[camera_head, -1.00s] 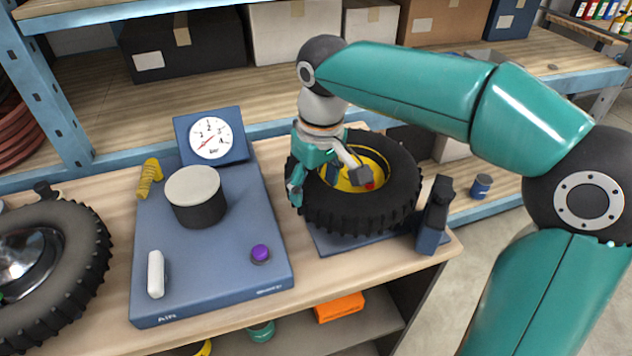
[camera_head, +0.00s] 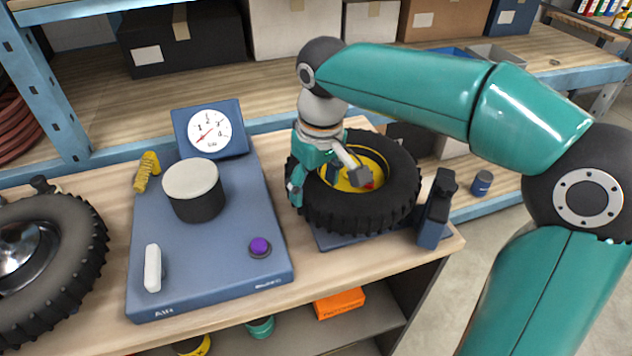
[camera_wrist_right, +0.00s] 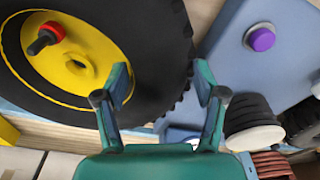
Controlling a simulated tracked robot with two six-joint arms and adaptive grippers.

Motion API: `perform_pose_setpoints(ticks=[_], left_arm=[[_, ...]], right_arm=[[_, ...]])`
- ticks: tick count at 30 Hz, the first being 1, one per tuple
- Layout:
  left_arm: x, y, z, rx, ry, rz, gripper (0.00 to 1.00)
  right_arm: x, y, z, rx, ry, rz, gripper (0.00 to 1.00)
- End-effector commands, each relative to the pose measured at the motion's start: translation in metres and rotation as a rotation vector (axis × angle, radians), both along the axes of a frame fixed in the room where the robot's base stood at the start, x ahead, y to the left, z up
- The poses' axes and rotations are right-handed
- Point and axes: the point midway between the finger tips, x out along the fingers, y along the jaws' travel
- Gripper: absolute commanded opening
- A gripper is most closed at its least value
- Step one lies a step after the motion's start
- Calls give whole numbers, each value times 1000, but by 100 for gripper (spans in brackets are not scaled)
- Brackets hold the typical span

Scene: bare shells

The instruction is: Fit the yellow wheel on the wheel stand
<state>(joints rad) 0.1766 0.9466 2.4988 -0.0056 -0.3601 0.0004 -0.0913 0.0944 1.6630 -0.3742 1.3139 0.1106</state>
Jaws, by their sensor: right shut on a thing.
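The yellow wheel, a black knobbly tyre (camera_head: 400,195) around a yellow rim, lies about flat at the bench's right end; it also fills the left of the right wrist view (camera_wrist_right: 80,85). My right gripper (camera_head: 318,180) is shut on the tyre's left side, one finger inside the rim and one outside (camera_wrist_right: 163,85). The wheel stand shows as a blue base plate (camera_head: 345,241) under the wheel and a dark upright (camera_head: 436,207) to its right. The wheel hides most of it; I cannot tell whether they touch. A red-collared black knob (camera_wrist_right: 45,38) shows off-centre in the rim. My left gripper is out of view.
Left of the wheel is a blue air station (camera_head: 225,235) with a gauge (camera_head: 210,132), a round black-and-white pad (camera_head: 195,190) and a purple button (camera_head: 260,247). Another tyre (camera_head: 75,245) lies at far left. A shelf with boxes (camera_head: 185,40) is behind.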

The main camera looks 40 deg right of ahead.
Motion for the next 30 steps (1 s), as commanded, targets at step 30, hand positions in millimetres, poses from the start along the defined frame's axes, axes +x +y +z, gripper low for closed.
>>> perform_pose_setpoints(ticks=[30], left_arm=[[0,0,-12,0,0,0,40]], right_arm=[[0,-1,-15,-1,-2,0,4]])
